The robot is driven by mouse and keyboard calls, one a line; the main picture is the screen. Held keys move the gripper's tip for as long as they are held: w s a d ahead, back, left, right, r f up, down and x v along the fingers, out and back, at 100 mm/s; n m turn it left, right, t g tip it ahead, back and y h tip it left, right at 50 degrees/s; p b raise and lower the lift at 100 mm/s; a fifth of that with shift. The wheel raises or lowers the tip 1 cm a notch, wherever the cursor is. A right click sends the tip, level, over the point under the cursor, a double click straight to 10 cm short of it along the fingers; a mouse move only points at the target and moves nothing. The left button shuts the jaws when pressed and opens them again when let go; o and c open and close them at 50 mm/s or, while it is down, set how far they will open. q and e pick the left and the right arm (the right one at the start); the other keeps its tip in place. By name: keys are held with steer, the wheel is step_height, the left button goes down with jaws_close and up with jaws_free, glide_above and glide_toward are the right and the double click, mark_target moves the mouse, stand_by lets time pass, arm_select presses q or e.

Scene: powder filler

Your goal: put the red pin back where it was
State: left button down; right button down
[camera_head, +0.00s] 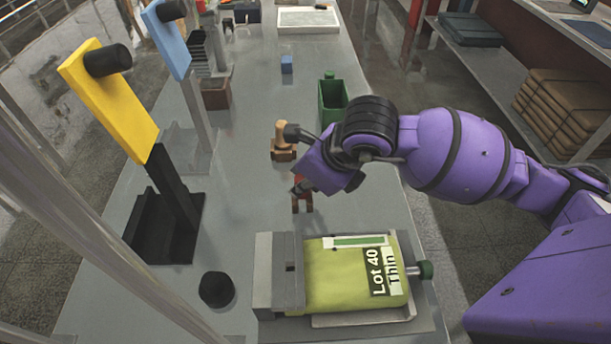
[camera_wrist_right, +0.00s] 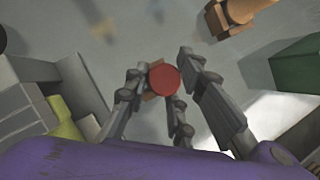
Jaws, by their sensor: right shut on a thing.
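My right gripper (camera_head: 299,188) reaches in from the right over the middle of the table, just beyond the clamp fixture. It is shut on the red pin (camera_head: 302,197), of which only a small red part shows in the head view. In the right wrist view the pin's round red end (camera_wrist_right: 164,79) sits between the fingers of the gripper (camera_wrist_right: 172,88). A small brownish patch shows beside the red end. Whether the pin's lower end touches the table is hidden. My left gripper is not in view.
A yellow-green bag labelled "Lot 40 Thin" (camera_head: 345,285) lies in a grey clamp fixture (camera_head: 277,262). A brown wooden piece (camera_head: 284,146), a green bin (camera_head: 333,108) and a blue block (camera_head: 287,64) stand beyond. A yellow panel (camera_head: 105,100) and black knob (camera_head: 217,289) are left.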

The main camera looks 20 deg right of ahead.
steer(key=shift+s+r, duration=0.1)
steer(key=shift+s+a, duration=0.2)
steer(key=shift+a, duration=0.05)
steer(key=c, duration=1.5)
jaws_free()
steer(key=shift+d, duration=0.1)
steer(key=shift+r, duration=0.35)
steer(key=v, duration=1.1)
steer(key=shift+s+d+r+p, duration=0.1)
steer(key=shift+s+r+p, duration=0.1)
steer(key=shift+p, duration=0.15)
